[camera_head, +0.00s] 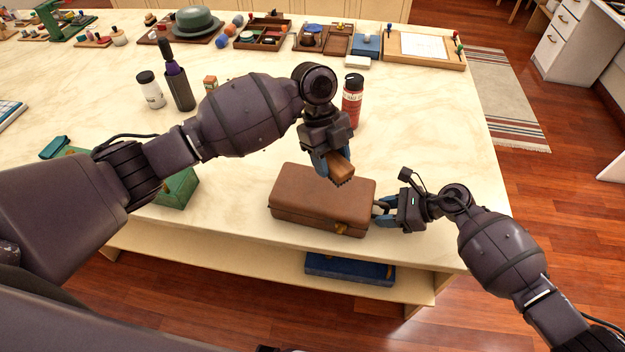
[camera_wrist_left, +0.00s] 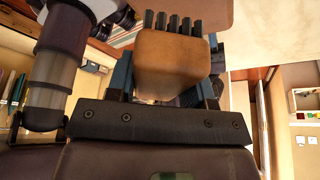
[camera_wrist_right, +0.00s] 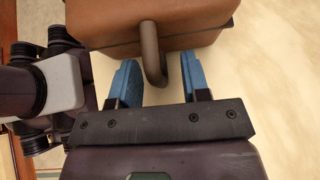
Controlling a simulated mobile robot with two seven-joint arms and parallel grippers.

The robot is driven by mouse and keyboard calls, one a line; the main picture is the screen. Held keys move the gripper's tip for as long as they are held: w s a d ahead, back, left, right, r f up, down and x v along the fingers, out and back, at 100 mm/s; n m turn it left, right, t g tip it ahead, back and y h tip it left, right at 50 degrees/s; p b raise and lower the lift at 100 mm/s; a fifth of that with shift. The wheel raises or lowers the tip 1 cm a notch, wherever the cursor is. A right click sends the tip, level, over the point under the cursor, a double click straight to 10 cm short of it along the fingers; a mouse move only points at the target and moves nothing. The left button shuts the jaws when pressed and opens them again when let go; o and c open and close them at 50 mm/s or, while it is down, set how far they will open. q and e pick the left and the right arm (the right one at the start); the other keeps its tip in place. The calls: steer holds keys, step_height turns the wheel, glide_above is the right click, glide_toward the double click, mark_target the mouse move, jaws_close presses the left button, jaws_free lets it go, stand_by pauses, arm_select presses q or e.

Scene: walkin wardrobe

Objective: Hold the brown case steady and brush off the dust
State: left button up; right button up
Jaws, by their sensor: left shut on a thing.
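The brown case (camera_head: 305,205) lies closed near the front edge of the table, with a brass clasp on its front. My left gripper (camera_head: 328,168) is shut on a wooden brush (camera_head: 340,167) with dark bristles, which also shows in the left wrist view (camera_wrist_left: 172,62). The brush is over the case's back right part; whether the bristles touch the lid is unclear. My right gripper (camera_head: 383,213) is at the case's right end. In the right wrist view its blue fingers are apart, with the case's curved handle (camera_wrist_right: 151,55) between their tips, not clamped. No dust is discernible.
A red bottle (camera_head: 352,100) stands behind the left gripper. A green box (camera_head: 178,188) is left of the case, partly behind my left arm. A blue case (camera_head: 350,270) lies on the shelf below. Trays and a hat line the back; table right of the bottle is clear.

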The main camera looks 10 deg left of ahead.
steer(key=w+v, duration=0.1)
steer(key=v, duration=1.1)
steer(key=shift+s, duration=0.5)
